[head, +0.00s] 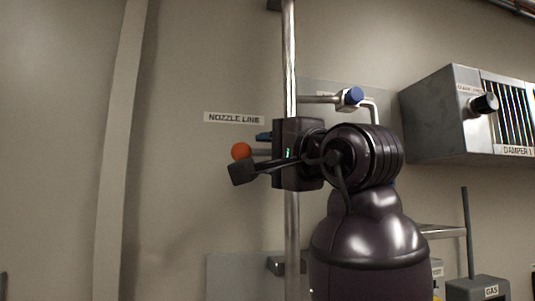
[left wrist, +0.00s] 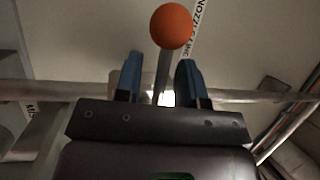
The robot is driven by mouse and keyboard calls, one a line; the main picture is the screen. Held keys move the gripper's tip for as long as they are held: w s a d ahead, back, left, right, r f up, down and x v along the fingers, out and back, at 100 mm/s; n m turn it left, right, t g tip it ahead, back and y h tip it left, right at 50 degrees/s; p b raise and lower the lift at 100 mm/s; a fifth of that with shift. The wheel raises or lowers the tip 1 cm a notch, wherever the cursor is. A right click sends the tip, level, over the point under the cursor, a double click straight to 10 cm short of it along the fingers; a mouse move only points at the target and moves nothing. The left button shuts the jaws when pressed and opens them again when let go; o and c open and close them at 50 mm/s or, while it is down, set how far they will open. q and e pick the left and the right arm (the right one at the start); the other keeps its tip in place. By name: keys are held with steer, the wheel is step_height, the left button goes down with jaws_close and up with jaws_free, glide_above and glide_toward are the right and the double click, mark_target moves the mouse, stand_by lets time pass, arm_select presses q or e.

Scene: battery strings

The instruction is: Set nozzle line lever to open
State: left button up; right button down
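The nozzle line lever ends in an orange ball knob (head: 241,151). In the head view it points left from behind my left gripper (head: 264,136), below the "NOZZLE LINE" label (head: 234,118). In the left wrist view the orange knob (left wrist: 171,26) is beyond the fingertips. The lever's grey rod (left wrist: 164,68) runs between the two blue fingers of my left gripper (left wrist: 158,72). The fingers are apart, with gaps beside the rod, so the gripper is open around it. The lever's pivot is hidden in the head view. My right gripper is not in view.
A vertical steel pipe (head: 291,60) passes behind my gripper. A pipe fitting with a blue cap (head: 355,95) is above right. A metal damper box with a black knob (head: 485,103) juts out at right. The wall left of the lever is clear.

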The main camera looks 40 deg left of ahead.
arm_select(q)
steer(key=shift+d, duration=0.1)
steer(key=shift+c, duration=0.3)
jaws_close()
